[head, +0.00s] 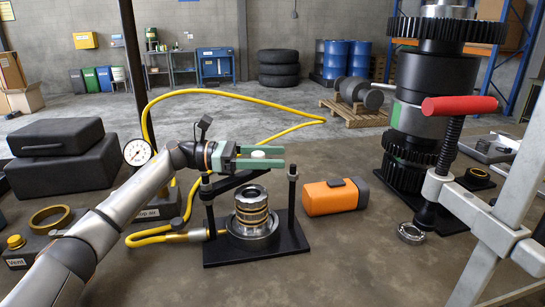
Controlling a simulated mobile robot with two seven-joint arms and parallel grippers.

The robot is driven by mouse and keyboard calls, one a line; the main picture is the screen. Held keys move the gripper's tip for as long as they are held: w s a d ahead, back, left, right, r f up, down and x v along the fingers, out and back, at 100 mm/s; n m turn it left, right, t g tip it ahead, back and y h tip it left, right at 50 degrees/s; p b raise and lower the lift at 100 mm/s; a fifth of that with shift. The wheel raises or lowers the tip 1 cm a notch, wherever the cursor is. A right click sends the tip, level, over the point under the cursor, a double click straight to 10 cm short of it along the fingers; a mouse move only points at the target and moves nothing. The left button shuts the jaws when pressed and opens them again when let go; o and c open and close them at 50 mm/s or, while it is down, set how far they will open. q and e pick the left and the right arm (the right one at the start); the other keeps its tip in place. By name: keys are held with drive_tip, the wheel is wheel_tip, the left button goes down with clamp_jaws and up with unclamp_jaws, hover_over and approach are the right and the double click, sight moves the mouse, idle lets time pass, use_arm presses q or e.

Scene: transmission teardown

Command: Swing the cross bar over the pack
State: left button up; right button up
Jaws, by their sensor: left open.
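The pack (252,206), a stack of metal and brass-coloured rings, sits in a round dish on a black base plate (216,252). A dark upright post stands on each side of it, the left post (209,215) and the right post (292,195). The dark cross bar (228,184) reaches from the left post up toward my gripper; its far end is partly hidden. My left gripper (276,157) is open above the pack, its green fingers on either side of a white knob (258,154). I cannot tell whether they touch the knob. My right gripper is not in view.
A yellow hose (185,236) loops around the stand, with a gauge (137,152) at left. An orange case (334,197) lies just right of the stand. A tall gear assembly (425,100) and a red-handled frame (460,105) fill the right side.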

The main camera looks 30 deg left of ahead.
use_arm(q)
drive_tip(key=b+v, duration=0.2)
drive_tip(key=v, duration=1)
drive_tip(key=shift+s+a, duration=0.1)
